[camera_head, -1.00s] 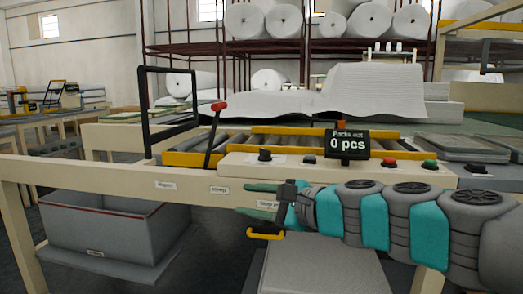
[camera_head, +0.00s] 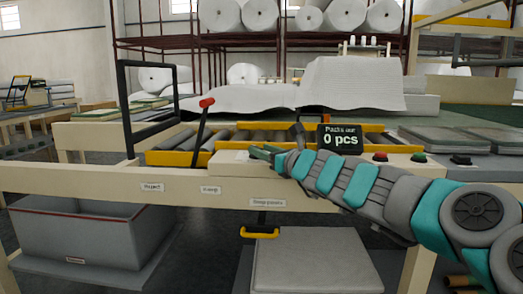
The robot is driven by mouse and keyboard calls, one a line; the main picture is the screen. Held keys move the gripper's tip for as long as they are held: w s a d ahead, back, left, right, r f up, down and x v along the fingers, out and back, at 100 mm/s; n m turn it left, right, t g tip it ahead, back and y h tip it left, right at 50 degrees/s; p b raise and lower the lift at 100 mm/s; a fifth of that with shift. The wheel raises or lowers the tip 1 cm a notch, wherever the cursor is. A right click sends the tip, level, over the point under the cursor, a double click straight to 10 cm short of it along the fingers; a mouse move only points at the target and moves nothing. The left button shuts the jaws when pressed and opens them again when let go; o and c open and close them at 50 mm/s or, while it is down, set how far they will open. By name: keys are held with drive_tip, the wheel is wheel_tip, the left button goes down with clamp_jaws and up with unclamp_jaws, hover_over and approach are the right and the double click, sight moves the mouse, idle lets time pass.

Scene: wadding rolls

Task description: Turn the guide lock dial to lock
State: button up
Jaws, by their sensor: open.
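The control panel (camera_head: 228,163) is a cream box on the front of the roller table. My gripper (camera_head: 264,151), with green fingertips, is open over the left part of this panel. The black dial seen there earlier is hidden behind my gripper, so I cannot tell its setting or whether the fingers touch it. My arm reaches in from the lower right.
A black display (camera_head: 339,138) reads "0 pcs", with a red button (camera_head: 380,157) and a green button (camera_head: 419,158) to its right. A red-tipped lever (camera_head: 207,102) and black frame (camera_head: 122,110) stand left. A grey bin (camera_head: 90,240) is below.

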drive_tip(key=shift+w+a, duration=0.3)
clamp_jaws()
idle(0.3)
